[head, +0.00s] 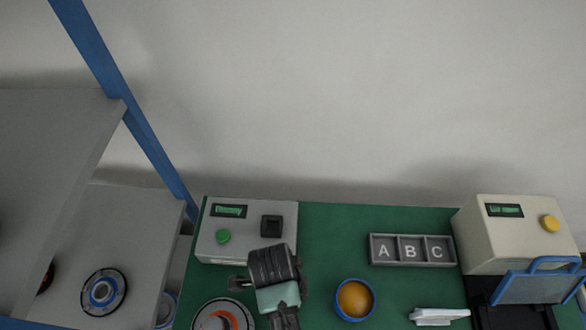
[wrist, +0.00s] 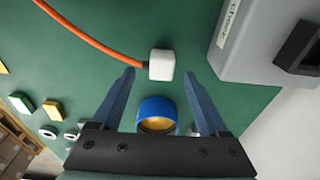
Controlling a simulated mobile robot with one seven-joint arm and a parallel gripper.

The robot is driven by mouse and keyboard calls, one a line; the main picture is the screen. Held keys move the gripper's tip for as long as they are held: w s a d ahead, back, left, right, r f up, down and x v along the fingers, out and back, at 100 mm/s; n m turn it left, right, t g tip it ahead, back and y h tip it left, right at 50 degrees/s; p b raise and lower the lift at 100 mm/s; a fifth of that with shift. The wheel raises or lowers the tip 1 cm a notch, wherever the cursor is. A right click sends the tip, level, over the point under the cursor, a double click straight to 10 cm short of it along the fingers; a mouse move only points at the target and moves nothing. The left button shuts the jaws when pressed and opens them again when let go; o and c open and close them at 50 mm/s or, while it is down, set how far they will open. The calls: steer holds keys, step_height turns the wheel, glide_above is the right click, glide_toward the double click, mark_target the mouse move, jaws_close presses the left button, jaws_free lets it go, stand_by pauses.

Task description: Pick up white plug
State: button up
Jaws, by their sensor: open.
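The white plug (wrist: 161,65) is a small rounded block with an orange cable (wrist: 85,38) leaving its left side, in the wrist view. It lies on the green bench top. My gripper (wrist: 159,72) is open, with one finger on each side of the plug's near end in the picture. I see no contact, and the height gap is hard to judge. In the head view the plug is not visible, and my arm stands in front of the grey box, hiding part of the bench.
A grey box (head: 230,243) with a display, green button and black switch is close by. A blue cup (head: 368,312) with orange contents, an A-B-C tray (head: 374,262) and a cream machine (head: 485,235) stand to the right. Bare green bench (head: 335,225) lies between.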

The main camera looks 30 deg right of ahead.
steer(key=f, duration=0.4)
steer(key=shift+d+f, duration=0.1)
steer(key=shift+d, duration=0.1)
jaws_close()
